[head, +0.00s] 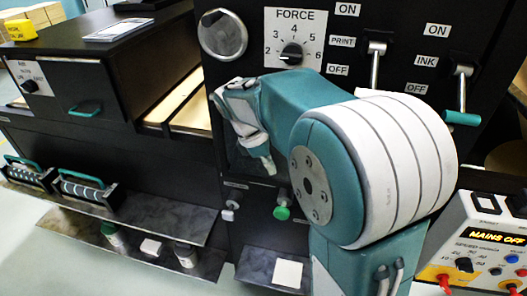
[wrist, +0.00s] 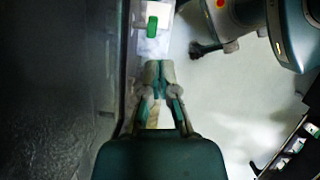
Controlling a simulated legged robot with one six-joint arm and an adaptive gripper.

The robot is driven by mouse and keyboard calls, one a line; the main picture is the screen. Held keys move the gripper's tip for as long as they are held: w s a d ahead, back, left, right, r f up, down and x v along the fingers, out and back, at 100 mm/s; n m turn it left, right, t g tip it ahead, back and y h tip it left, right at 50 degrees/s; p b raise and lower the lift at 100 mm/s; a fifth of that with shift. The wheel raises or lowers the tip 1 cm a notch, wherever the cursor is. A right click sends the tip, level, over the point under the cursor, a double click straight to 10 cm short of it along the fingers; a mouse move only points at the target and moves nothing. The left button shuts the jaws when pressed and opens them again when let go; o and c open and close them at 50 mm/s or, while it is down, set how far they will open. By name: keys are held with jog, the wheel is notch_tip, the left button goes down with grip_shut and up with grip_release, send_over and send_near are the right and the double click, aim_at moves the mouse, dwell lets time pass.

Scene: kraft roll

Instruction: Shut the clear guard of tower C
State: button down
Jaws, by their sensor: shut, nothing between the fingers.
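I cannot make out a clear guard or a letter C in either view. A black machine tower (head: 262,58) stands in front of me, with a FORCE dial and switches on its face. My arm crosses it and hides its middle part. My gripper (head: 268,163) points down close to the tower's face. In the wrist view, the gripper (wrist: 159,72) has its fingertips together with nothing between them. A dark panel (wrist: 60,90) runs along the left there. A white plate with a green part (wrist: 152,27) lies beyond the fingertips.
PRINT (head: 375,62) and INK (head: 461,88) levers stand on the tower's upper right. A green knob (head: 282,213) and a pale knob (head: 229,213) stick out below. A MAINS OFF box (head: 487,238) is at right. Rollers with green handles (head: 85,190) sit on a left ledge.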

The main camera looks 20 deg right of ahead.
jog(key=shift+s+d+f, duration=0.25)
jog(key=shift+s+d, duration=0.1)
jog(key=shift+d, duration=0.35)
jog(key=shift+s+d+f, duration=0.2)
jog(key=shift+s+d, duration=0.1)
jog(key=shift+d, duration=0.35)
jog(key=shift+s+d+f, duration=0.25)
jog(key=shift+s+d, duration=0.1)
jog(key=shift+d, duration=0.35)
jog(key=s+d, duration=0.8)
jog(key=d, duration=0.3)
